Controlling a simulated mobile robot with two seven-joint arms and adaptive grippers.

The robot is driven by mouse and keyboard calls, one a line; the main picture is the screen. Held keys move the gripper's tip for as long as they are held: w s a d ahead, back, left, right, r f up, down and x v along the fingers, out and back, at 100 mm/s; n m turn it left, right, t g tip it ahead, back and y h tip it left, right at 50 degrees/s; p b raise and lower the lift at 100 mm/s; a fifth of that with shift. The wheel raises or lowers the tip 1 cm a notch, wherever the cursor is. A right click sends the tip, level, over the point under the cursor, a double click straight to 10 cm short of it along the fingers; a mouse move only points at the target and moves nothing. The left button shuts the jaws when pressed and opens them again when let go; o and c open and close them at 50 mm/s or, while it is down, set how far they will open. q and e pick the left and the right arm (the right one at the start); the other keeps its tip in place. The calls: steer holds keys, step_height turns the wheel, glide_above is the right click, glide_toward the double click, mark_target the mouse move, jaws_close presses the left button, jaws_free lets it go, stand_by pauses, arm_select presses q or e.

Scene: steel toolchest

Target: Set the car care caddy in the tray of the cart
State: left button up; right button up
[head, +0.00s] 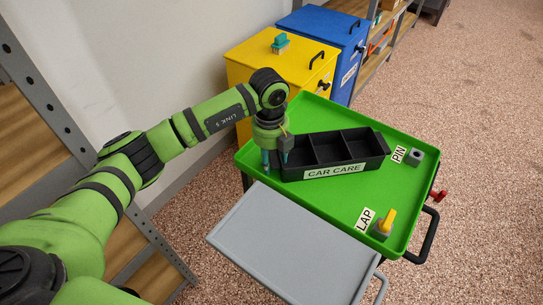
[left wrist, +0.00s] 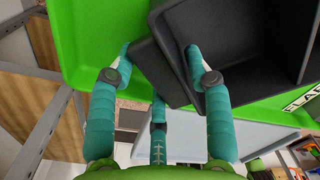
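The car care caddy (head: 342,172) is a black open box with several compartments and a CAR CARE label. It lies in the green tray (head: 330,205) of the cart, toward its back left part. My left gripper (head: 275,158), with teal fingers, is at the caddy's left end. In the left wrist view, the fingers (left wrist: 158,50) stand apart around the dark end of the caddy (left wrist: 235,40), one of them over its inside. Whether they press on it I cannot tell. My right gripper is out of view.
The tray also holds a PIN-labelled grey block (head: 415,157) and a LAP-labelled block with a yellow knob (head: 384,225). A grey panel (head: 290,245) is in front of the tray. Yellow (head: 275,70) and blue (head: 335,45) cabinets stand behind. The tray's front middle is clear.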

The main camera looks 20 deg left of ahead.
arm_select(q)
steer(key=shift+r, duration=0.15)
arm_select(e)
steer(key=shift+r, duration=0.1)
arm_select(q)
steer(key=shift+r, duration=0.35)
step_height(320, 180, up, 11)
steer(key=shift+b, duration=0.4)
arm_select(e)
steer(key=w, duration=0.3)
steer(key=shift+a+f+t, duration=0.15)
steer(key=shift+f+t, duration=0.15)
arm_select(q)
steer(key=shift+s+a+r, duration=0.1)
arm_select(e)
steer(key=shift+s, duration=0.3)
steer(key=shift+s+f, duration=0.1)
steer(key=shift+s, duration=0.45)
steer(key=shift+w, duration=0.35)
